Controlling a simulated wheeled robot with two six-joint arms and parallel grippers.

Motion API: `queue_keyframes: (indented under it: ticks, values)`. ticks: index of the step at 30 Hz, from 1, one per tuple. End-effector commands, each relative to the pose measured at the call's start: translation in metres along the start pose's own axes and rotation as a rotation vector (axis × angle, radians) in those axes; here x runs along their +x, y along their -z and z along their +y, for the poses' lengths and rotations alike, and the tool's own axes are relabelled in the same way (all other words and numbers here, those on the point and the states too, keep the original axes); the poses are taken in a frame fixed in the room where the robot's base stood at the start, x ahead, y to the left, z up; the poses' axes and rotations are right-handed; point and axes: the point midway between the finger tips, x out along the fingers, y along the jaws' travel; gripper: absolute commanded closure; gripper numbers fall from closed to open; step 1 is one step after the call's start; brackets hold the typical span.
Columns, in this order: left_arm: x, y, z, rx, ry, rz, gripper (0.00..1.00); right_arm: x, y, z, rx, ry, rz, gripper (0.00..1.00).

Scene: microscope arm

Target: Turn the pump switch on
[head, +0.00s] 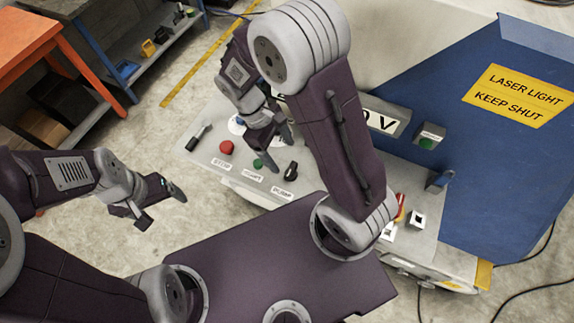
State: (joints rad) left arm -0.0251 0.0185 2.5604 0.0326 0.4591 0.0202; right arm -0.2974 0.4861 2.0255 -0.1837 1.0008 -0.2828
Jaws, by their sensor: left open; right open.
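The pump switch (291,171) is a black rotary knob on the light control panel (228,176), just above the label PUMP (282,191). My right gripper (279,152) is open and points down over the panel, just up and left of the knob in the head view. Whether it touches anything is not clear. My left gripper (163,207) is open and empty, over the floor to the left of the panel. The knob's setting is too small to read.
A red button (226,147) and a green button (257,165) sit left of the knob. A black-and-white handle (198,138) is at the panel's left edge. A blue cover (475,150) with a yellow laser warning sign (518,96) stands right. An orange table (32,40) is far left.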

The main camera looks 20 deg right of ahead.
Motion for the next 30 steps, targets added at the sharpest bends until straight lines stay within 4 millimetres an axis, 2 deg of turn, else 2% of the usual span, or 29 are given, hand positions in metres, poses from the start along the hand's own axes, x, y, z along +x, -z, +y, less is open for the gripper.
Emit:
queue_keyframes:
  ticks: [6,12,22,28,29,30]
  values:
    - [-0.001,0.000,0.000,0.000,0.000,0.000,0.15,0.046,-0.002,-0.001,0.000,0.004,-0.006,0.24]
    - [-0.001,0.000,0.000,0.000,0.000,0.000,0.15,0.076,-0.001,-0.001,0.001,0.002,-0.002,0.24]
    - [-0.001,0.000,0.000,0.000,0.000,0.000,0.15,0.082,0.000,0.000,0.002,0.002,0.001,0.24]
    - [-0.001,0.000,0.000,0.000,0.000,0.000,0.15,0.082,-0.001,0.000,0.002,0.002,0.001,0.79]
    - [-0.001,0.000,0.000,0.000,0.000,0.000,0.15,0.082,-0.001,0.000,0.002,0.002,0.001,0.86]
    - [-0.001,0.000,0.000,0.000,0.000,0.000,0.15,0.082,-0.001,0.000,0.002,0.002,0.001,0.86]
